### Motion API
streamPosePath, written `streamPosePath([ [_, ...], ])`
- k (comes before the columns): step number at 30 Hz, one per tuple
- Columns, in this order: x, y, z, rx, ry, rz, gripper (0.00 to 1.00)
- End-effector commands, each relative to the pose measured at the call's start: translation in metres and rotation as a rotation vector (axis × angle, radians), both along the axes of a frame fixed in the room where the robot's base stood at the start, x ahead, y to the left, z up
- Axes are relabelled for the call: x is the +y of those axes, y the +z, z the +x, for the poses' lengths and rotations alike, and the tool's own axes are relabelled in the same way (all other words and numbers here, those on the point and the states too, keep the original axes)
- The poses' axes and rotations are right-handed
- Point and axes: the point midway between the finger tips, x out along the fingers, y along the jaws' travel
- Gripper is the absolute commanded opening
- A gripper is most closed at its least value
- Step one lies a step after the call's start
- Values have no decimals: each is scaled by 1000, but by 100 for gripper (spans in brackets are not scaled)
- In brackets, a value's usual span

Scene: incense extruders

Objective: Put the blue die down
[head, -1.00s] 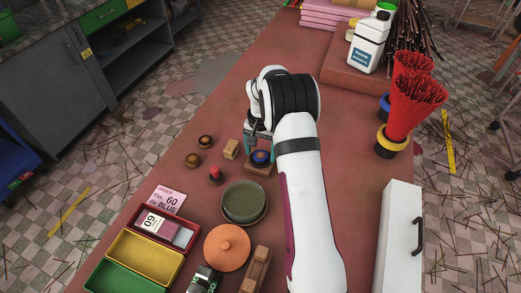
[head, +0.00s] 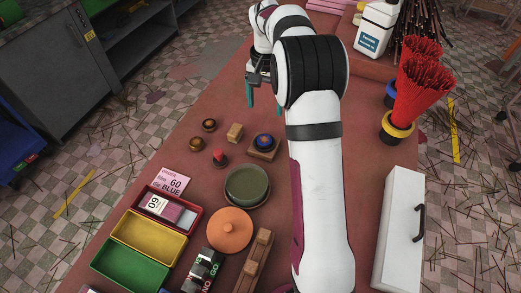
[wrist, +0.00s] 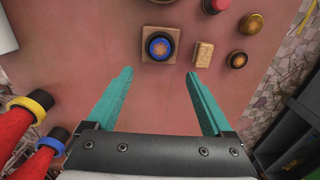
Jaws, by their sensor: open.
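The blue die (head: 264,141) is a round piece with a blue ring and a brown top. It sits on a square wooden block (head: 262,153) on the reddish table. In the wrist view the blue die (wrist: 160,46) lies on its block ahead of the fingertips. My gripper (head: 262,95) is open and empty, beyond the die and above the table. In the wrist view its two teal fingers (wrist: 160,74) stand wide apart with nothing between them.
A small wooden block (head: 235,132), a red-topped piece (head: 219,157) and two round brown pieces (head: 209,125) stand left of the die. Red incense bundles (head: 411,85) stand at the right.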

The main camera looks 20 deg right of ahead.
Motion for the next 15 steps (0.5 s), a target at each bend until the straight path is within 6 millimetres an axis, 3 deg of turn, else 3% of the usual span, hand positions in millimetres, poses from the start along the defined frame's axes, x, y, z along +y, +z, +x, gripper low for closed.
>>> streamPosePath([
  [2, 9, 11, -9, -4, 12, 6, 85],
  [5, 45, 46, -51, -10, 62, 28, 85],
  [8, 92, 77, -127, -13, 134, 67, 85],
  [9, 109, 82, -162, -12, 164, 81, 85],
  [12, 140, 78, -245, -12, 229, 118, 85],
  [15, 157, 62, -304, -9, 276, 144, 85],
])
